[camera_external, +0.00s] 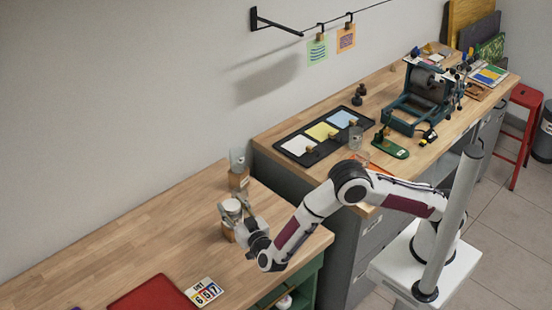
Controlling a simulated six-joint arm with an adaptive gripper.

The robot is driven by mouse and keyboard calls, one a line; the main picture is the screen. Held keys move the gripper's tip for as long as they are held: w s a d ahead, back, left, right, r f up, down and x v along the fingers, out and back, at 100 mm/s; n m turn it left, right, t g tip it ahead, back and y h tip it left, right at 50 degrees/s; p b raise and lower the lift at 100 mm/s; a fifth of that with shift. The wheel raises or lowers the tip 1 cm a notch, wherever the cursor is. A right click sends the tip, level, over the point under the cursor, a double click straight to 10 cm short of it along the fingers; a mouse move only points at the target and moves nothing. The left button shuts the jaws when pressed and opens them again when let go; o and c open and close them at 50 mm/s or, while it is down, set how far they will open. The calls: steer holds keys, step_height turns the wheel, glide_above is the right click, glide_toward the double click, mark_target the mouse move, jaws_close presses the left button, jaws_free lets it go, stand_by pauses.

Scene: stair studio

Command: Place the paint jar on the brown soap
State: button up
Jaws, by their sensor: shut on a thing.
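My gripper (236,211) is over the lower wooden worktop, shut on a small pale jar with a light lid, which I take to be the paint jar (232,205). The jar looks upright. A brown block (228,233), which may be the brown soap, shows just below the jar and fingers, partly hidden by them. I cannot tell whether the jar touches it. A second brown block (239,180) stands just behind, with a clear or pale item (237,158) on top.
A red flat thing (157,293) and a number card (204,291) lie at the front of the lower worktop (110,250). The higher bench at right holds a black tray (325,136), a glass (356,139) and a roller press (420,98).

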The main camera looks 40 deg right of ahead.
steer(key=shift+f, duration=0.1)
stand_by(0.3)
steer(key=o, duration=1.4)
steer(key=shift+c, duration=0.2)
steer(key=shift+r, duration=0.2)
steer(key=v, duration=1.2)
